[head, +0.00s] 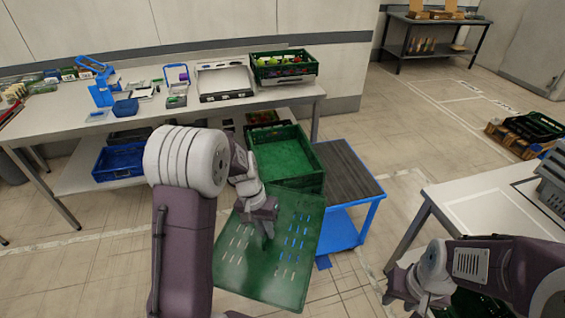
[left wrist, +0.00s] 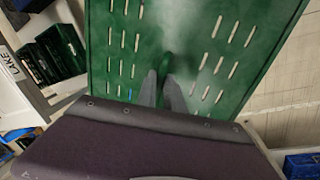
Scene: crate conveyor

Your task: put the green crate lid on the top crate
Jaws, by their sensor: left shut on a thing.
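The green slotted lid (head: 262,272) hangs tilted in front of the crate stack, clear of it as far as I can tell. My left gripper (head: 268,226) is shut on it near its middle. In the left wrist view, the fingers (left wrist: 168,88) pinch a small green handle on the lid (left wrist: 120,65). The open green top crate (head: 313,163) stands behind the lid, beside or on the blue cart; the lid and my left arm hide its lower part. My right gripper (head: 402,292) is at the lower right, away from the lid; its jaws are unclear.
The blue cart (head: 350,175) has a dark ribbed top with free room. A long white workbench (head: 230,104) behind holds a produce crate (head: 283,78), a case and tools. A blue crate (head: 120,163) sits below it. A white table (head: 475,210) stands at the right.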

